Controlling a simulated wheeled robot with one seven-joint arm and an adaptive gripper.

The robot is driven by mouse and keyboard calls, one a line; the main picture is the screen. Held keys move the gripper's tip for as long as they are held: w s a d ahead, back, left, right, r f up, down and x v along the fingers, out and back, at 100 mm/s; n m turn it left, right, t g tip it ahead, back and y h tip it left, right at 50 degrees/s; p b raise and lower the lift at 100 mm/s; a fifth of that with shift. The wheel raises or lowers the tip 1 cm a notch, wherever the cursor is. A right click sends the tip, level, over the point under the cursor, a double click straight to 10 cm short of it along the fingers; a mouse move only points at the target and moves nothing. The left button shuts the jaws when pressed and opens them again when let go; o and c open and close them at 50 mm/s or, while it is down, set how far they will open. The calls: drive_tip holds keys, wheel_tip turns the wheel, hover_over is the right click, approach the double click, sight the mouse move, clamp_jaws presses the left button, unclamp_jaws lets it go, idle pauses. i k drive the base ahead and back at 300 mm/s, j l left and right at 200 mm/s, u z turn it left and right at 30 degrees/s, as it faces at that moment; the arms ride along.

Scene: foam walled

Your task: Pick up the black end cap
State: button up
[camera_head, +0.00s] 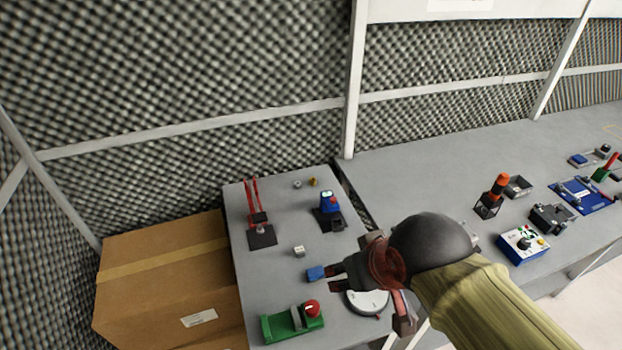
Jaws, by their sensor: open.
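I cannot single out the black end cap with certainty. A small dark round piece (605,148) shows at the far right of the large table, too small to identify. My gripper (335,276) is open and reaches left over the small table. Its dark fingertips are close to a small blue block (315,273); I cannot tell whether they touch it. My arm and the gripper's body hide part of the tables behind them.
The small grey table (270,285) bears a stand with red prongs (259,220), a blue and black device (329,208), a white cube (299,251), a green base with a red knob (292,322) and a white disc (368,302). A cardboard box (165,300) stands left.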

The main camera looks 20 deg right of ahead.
sight(337, 224)
drive_tip(key=k+l+u, duration=0.3)
drive_tip(key=k+l, duration=0.3)
drive_tip(key=l+u, duration=0.15)
drive_tip(key=l, duration=0.25)
drive_tip(key=k+l+u, duration=0.15)
drive_tip(key=l, duration=0.2)
drive_tip(key=l+u, duration=0.15)
drive_tip(key=l, duration=0.2)
drive_tip(key=k+l+u, duration=0.15)
drive_tip(key=l, duration=0.2)
drive_tip(key=i+l+u, duration=0.1)
drive_tip(key=l, duration=0.3)
drive_tip(key=i+l+u, duration=0.1)
drive_tip(key=l, duration=0.3)
drive_tip(key=i, duration=0.05)
